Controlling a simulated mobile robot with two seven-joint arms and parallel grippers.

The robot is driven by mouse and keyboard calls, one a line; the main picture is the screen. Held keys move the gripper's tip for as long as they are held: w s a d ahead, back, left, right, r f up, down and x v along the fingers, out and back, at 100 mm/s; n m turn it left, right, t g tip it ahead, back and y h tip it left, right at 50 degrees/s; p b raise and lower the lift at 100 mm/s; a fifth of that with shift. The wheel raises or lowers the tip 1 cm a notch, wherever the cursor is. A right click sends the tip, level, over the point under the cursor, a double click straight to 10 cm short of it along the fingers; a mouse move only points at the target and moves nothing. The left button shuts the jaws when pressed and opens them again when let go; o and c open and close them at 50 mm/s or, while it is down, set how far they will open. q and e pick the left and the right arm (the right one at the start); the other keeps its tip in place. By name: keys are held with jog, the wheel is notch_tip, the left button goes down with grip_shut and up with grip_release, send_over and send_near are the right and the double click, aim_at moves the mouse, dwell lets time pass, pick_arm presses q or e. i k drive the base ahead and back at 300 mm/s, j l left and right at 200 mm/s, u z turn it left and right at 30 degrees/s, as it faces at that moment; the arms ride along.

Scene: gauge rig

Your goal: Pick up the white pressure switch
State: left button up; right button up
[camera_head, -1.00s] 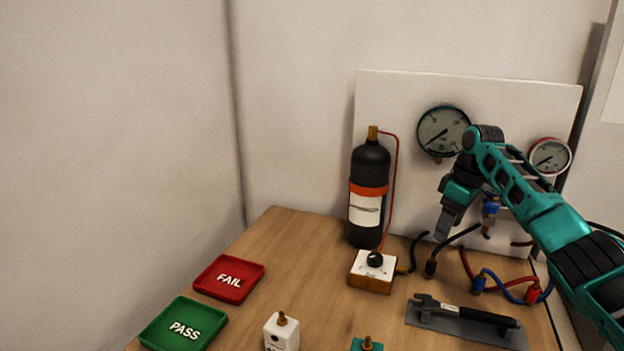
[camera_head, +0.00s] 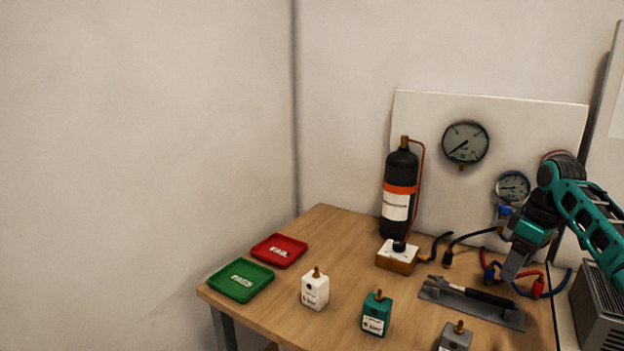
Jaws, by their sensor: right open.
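The white pressure switch (camera_head: 315,292) stands upright on the wooden table near its front left edge, with a brass fitting on top and a label on its front. My right gripper (camera_head: 510,272) points down over the right part of the table, near the hoses and the wrench. It is open and empty, well to the right of the white switch and apart from it. My left gripper is not in view.
A teal switch (camera_head: 376,314) and a grey switch (camera_head: 455,338) stand right of the white one. Green PASS (camera_head: 241,280) and red FAIL (camera_head: 279,251) trays lie left.

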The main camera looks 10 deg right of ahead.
aim_at(315, 285)
jog(key=k, duration=0.85)
